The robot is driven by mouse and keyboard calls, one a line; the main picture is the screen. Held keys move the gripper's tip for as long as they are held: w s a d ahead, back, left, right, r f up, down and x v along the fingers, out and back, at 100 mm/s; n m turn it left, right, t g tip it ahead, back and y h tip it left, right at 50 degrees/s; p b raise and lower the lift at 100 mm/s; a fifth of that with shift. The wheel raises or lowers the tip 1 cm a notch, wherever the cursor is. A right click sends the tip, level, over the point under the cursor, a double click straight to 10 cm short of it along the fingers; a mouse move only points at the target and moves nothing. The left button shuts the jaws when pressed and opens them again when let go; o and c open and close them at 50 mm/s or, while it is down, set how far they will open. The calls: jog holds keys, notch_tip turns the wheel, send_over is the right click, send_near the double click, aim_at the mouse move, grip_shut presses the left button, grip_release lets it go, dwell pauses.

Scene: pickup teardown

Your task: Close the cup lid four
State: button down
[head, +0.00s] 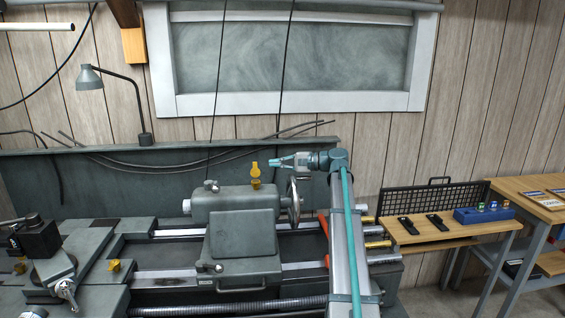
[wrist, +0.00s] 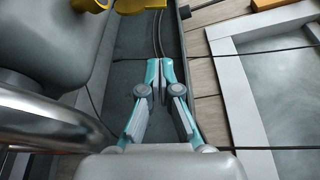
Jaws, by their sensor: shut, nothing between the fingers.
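A yellow cup (head: 255,183) stands upright on top of the grey tailstock (head: 222,203) of the lathe. A narrower yellow piece, apparently its lid, rises above it. My gripper (head: 273,163) is shut and empty, just right of the cup's upper part, pointing left; a small gap seems to lie between them. In the wrist view my fingertips (wrist: 160,62) meet below a flat yellow piece (wrist: 145,5). A yellow ring (wrist: 101,5) with a grey middle shows left of it. Both are cut off by the top edge, so the lid's exact angle is unclear.
A handwheel (head: 294,201) stands below my gripper. Cables hang behind, by the grey back panel (head: 100,180). A side table (head: 440,236) holds a blue block (head: 484,215).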

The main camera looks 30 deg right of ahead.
aim_at(255, 170)
jog(key=shift+w+a+r+p, duration=0.15)
jog(key=shift+a+p, duration=0.55)
jog(key=shift+a, duration=0.7)
jog(key=shift+a+r+p, duration=0.2)
jog(key=shift+a+p, duration=0.45)
jog(key=shift+a, duration=0.75)
jog(key=shift+a, duration=0.1)
